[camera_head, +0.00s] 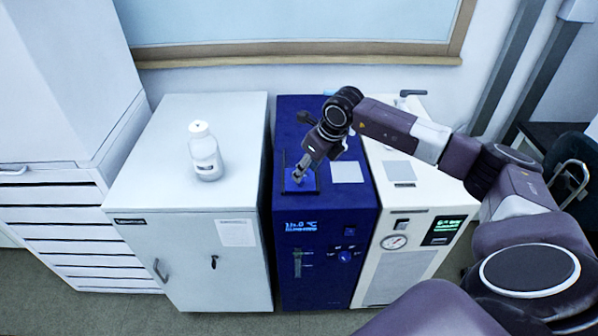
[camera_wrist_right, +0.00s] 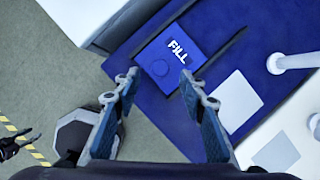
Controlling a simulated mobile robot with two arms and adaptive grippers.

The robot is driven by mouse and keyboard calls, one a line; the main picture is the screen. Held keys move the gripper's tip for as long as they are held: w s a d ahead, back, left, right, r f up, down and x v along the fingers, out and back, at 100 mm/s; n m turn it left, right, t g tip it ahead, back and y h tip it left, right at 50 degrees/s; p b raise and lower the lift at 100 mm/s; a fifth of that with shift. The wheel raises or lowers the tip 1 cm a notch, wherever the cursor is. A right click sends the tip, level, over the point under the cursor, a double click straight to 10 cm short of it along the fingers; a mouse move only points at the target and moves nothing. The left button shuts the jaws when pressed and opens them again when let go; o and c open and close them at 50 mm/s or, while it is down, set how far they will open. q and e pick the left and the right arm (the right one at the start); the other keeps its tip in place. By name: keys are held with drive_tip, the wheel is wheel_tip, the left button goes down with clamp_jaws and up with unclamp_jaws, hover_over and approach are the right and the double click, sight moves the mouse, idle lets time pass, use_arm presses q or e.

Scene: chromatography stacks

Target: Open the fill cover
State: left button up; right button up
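The fill cover (camera_wrist_right: 181,52) is a small blue square marked FILL, with a round spot near one corner. It looks flat and closed on top of the dark blue unit (camera_head: 326,260). In the head view the cover (camera_head: 309,187) is partly hidden by my right gripper (camera_head: 298,177), which points down over it. In the wrist view my right gripper (camera_wrist_right: 158,78) is open, its two fingers apart with nothing between them. The fingertips are near the cover's round spot; I cannot tell if they touch it. My left gripper is not seen in the head view.
A white cabinet with a white bottle (camera_head: 205,152) stands to the left. A white unit with a gauge (camera_head: 394,242) stands to the right. A pale square (camera_head: 347,172) lies beside the cover. A wall and window frame are behind.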

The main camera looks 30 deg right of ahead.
drive_tip(key=x, duration=0.4)
drive_tip(key=shift+w+f+p, duration=0.1)
drive_tip(key=shift+w+p, duration=0.05)
drive_tip(key=shift+p, duration=0.2)
clamp_jaws()
